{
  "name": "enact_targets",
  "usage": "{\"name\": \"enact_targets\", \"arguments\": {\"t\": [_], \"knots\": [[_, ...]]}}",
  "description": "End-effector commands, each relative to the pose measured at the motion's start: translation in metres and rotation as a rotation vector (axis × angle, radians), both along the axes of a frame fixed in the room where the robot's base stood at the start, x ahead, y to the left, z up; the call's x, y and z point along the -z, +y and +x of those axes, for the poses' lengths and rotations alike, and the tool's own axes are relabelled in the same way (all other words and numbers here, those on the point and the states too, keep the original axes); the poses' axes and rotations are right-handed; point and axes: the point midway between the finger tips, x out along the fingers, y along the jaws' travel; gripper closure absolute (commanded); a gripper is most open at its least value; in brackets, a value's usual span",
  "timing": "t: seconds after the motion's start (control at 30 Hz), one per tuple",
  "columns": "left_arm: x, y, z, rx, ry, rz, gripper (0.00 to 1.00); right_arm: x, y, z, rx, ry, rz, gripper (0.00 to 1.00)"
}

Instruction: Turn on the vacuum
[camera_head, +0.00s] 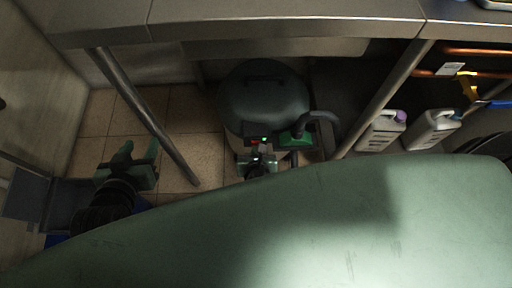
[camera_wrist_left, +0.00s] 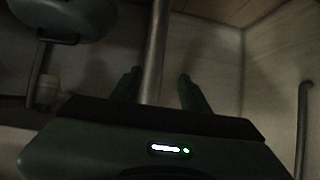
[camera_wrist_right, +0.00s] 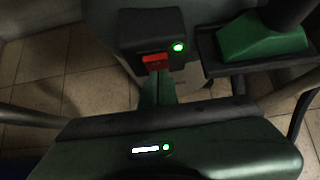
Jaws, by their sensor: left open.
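The vacuum (camera_head: 263,92) is a dark rounded canister standing on the tiled floor under the metal table. A dark switch box on its front carries a red switch (camera_wrist_right: 155,62) and a lit green light (camera_wrist_right: 178,47). My right gripper (camera_wrist_right: 158,78) is shut, its fingertips right at the lower edge of the red switch; I cannot tell whether they touch it. In the head view the right gripper (camera_head: 257,158) is just in front of the box. My left gripper (camera_head: 138,150) is open and empty, well left of the vacuum. Its fingers (camera_wrist_left: 160,82) show apart in the left wrist view.
Metal table legs (camera_head: 150,118) stand between my left gripper and the vacuum and right of it. A green nozzle piece (camera_wrist_right: 262,38) sits beside the switch box. White jugs (camera_head: 382,131) stand at the right.

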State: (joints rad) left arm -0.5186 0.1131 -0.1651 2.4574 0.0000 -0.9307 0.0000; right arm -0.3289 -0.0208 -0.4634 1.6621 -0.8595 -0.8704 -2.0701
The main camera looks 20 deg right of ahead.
Motion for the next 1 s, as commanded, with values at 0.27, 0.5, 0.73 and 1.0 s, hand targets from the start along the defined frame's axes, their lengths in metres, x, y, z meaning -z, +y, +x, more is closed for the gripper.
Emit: {"name": "enact_targets", "arguments": {"t": [0.27, 0.5, 0.73, 1.0], "knots": [[0.008, 0.004, -0.009, -0.006, 0.060, 0.014, 0.54, -0.010, -0.002, 0.008, -0.001, -0.021, -0.002, 1.00], [0.015, 0.007, -0.018, -0.008, 0.116, 0.025, 0.54, -0.011, -0.002, 0.008, -0.001, -0.022, -0.003, 1.00], [0.024, 0.010, -0.028, -0.010, 0.171, 0.038, 0.54, -0.012, -0.002, 0.008, 0.000, -0.022, -0.003, 1.00], [0.032, 0.014, -0.040, -0.012, 0.235, 0.053, 0.54, -0.014, -0.002, 0.008, 0.000, -0.021, -0.003, 1.00]]}}
